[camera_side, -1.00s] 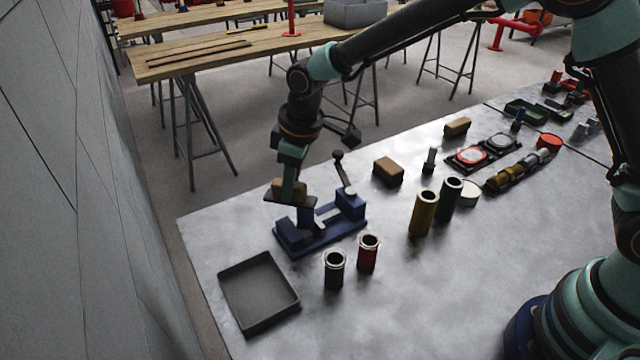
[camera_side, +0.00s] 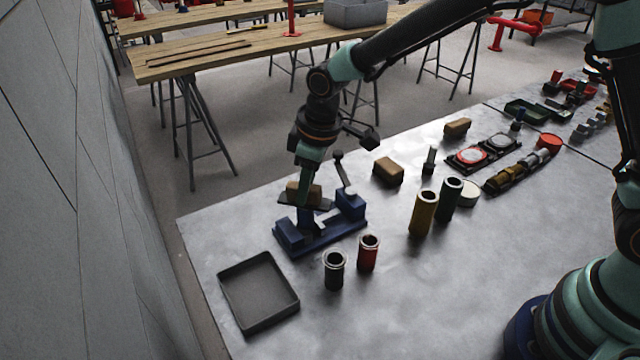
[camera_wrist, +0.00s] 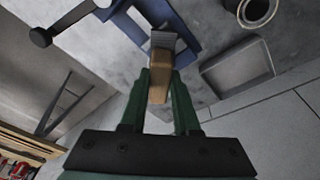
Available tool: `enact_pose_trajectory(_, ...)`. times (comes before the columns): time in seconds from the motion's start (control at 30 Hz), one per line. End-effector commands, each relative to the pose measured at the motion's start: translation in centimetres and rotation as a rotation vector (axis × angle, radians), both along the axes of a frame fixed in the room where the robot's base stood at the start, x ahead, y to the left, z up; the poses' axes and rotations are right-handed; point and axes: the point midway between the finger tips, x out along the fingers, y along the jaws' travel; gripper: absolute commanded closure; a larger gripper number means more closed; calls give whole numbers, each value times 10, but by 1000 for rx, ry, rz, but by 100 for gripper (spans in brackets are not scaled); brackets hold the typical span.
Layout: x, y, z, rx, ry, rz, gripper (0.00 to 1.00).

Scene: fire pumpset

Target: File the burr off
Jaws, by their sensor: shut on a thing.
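My gripper (camera_side: 306,188) is shut on the file's tan block-shaped handle (camera_side: 293,190), with a dark flat plate (camera_side: 320,203) under it. In the wrist view the handle (camera_wrist: 158,82) sits between the green fingers (camera_wrist: 160,72), with a grey piece (camera_wrist: 163,40) at its far end. The file is over the blue vise (camera_side: 318,238), above the gap between its jaws; I cannot tell whether it touches anything. The vise also shows in the wrist view (camera_wrist: 185,22). A workpiece between the jaws is mostly hidden, and I cannot make out a burr.
An empty dark tray (camera_side: 258,292) lies left of the vise. A yellow cylinder (camera_side: 423,214) and a brown block (camera_side: 388,171) are to the right. A wall rises at the left.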

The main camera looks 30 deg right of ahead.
Motion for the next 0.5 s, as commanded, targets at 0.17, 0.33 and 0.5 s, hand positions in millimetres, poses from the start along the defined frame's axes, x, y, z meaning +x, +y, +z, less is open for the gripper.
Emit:
enact_pose_trajectory(0.17, -7, -6, -1, -3, 4, 0, 100)
enact_pose_trajectory(0.33, -12, -11, -1, -4, 4, 0, 100)
enact_pose_trajectory(0.5, -17, -15, -2, -5, 6, -1, 100)
